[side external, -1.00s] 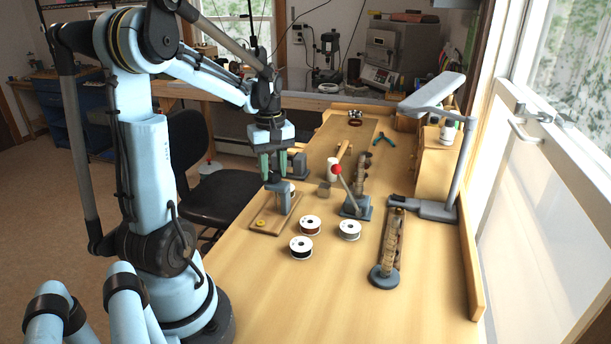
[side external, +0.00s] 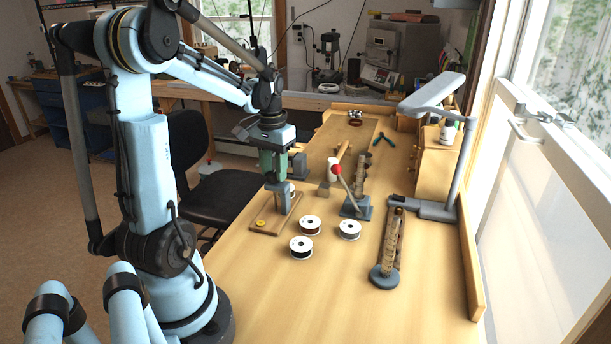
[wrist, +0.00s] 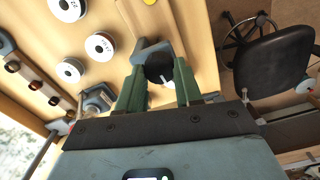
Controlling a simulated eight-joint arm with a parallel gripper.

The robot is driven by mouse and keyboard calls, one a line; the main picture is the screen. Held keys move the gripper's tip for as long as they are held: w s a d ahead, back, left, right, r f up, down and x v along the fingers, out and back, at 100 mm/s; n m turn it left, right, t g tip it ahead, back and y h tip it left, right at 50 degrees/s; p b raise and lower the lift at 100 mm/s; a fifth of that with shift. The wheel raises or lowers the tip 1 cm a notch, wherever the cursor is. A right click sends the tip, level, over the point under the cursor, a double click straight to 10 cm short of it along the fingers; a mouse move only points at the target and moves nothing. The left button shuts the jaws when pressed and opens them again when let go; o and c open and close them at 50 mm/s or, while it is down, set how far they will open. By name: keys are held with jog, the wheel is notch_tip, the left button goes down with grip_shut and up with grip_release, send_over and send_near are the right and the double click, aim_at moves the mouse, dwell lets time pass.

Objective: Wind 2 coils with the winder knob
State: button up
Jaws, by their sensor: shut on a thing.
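The winder stands on a small wooden board (side external: 266,226) at the left edge of the bench, with a grey upright body (side external: 284,196) and a yellow disc (side external: 261,223) on the board. My gripper (side external: 272,178) is over the winder, pointing down. In the wrist view the green fingers of my gripper (wrist: 158,88) sit on either side of the dark round winder knob (wrist: 159,67), which has a pale mark. The gripper is shut on the knob. In the side view the fingers hide the knob.
Several wire spools (side external: 301,247) lie right of the winder. A red-knobbed lever device (side external: 356,208) stands behind them. A tilted rack on a round base (side external: 383,277) and a lamp (side external: 438,210) are further right. The front of the bench is clear.

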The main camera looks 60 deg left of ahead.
jog(key=m, duration=0.4)
jog(key=shift+d+m, duration=0.1)
jog(key=shift+m, duration=0.2)
jog(key=m, duration=0.3)
jog(key=shift+m, duration=0.3)
jog(key=m, duration=0.4)
jog(key=shift+m, duration=0.3)
jog(key=m, duration=0.3)
jog(key=shift+d+m, duration=0.1)
jog(key=shift+m, duration=0.2)
jog(key=m, duration=0.4)
jog(key=shift+s+m, duration=0.1)
jog(key=shift+m, duration=0.2)
jog(key=m, duration=0.3)
jog(key=shift+m, duration=0.3)
jog(key=m, duration=0.3)
jog(key=shift+s, duration=0.1)
jog(key=shift+m, duration=2.1)
